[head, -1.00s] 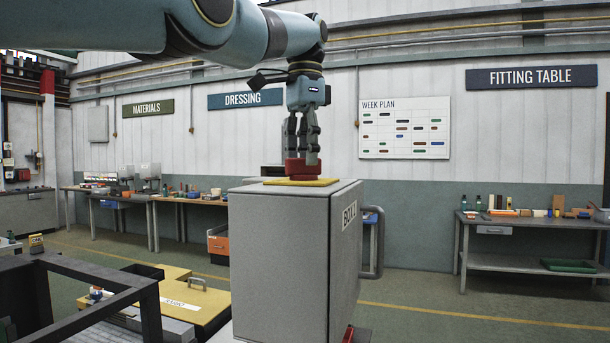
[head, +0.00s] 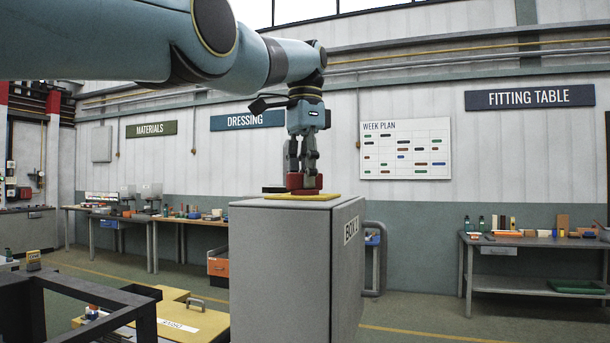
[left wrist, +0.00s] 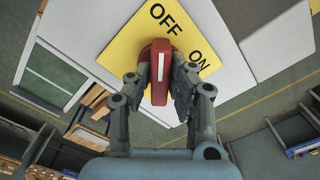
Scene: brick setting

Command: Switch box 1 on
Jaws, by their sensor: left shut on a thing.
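Box 1 (head: 285,265) is a large grey box in the middle of the head view, its label on the right face. On its top lies a yellow plate (head: 335,196) with a red switch handle (head: 303,183). In the left wrist view the plate (left wrist: 125,48) reads OFF at the top and ON at the right. The handle (left wrist: 160,90) carries a white stripe, with its far end roughly towards OFF. My left gripper (head: 302,170) points down and is shut on the handle; its fingers (left wrist: 160,92) flank it. My right gripper is not in view.
A dark frame (head: 75,290) and a yellow-topped case (head: 185,320) stand at the lower left. A grey rail (head: 380,260) stands behind the box on the right. Benches line the back wall, including the fitting table (head: 535,242). The floor on the right is open.

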